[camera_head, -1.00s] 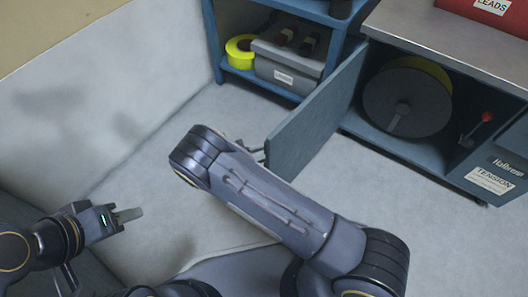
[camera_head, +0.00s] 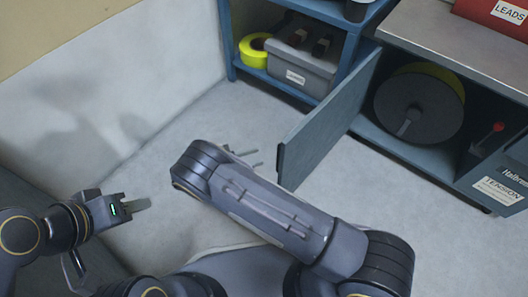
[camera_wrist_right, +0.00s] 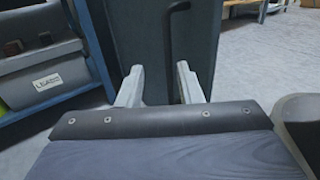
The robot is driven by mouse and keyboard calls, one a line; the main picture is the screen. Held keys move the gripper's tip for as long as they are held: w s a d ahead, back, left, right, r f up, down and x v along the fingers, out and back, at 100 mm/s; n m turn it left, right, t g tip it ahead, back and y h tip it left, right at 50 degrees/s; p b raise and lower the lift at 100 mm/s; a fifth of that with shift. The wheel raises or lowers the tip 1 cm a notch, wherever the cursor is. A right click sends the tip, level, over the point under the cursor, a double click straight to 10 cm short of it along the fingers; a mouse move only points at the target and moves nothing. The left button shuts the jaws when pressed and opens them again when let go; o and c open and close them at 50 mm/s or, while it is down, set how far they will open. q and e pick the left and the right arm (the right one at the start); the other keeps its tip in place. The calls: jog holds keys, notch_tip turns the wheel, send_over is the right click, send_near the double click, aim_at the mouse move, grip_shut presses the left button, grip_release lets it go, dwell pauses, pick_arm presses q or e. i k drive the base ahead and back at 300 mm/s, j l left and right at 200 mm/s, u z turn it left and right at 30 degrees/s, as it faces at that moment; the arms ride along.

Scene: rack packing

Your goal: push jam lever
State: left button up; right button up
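A lever with a red knob (camera_head: 497,127) stands in the open cabinet bay at the right, beside the dark reel (camera_head: 418,108). It is likely the jam lever. My right gripper (camera_head: 246,157) is left of the cabinet's open door (camera_head: 328,128), well away from the lever. Its fingers show apart and empty in the right wrist view (camera_wrist_right: 160,88), with the door and its dark handle (camera_wrist_right: 169,42) beyond them. My left gripper (camera_head: 138,205) is at the lower left, touching nothing visible; its finger gap cannot be made out.
A blue shelf (camera_head: 235,62) holds a grey bin (camera_head: 300,72) and yellow tape (camera_head: 252,50). The open door stands between my right gripper and the cabinet bay. A red box (camera_head: 495,14) sits on the cabinet top (camera_head: 440,38). The floor before the cabinet is clear.

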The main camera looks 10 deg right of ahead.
aim_at(499, 126)
jog(key=k+l, duration=0.25)
jog(key=k, duration=0.2)
jog(key=k+l, duration=0.3)
jog(key=k, duration=0.2)
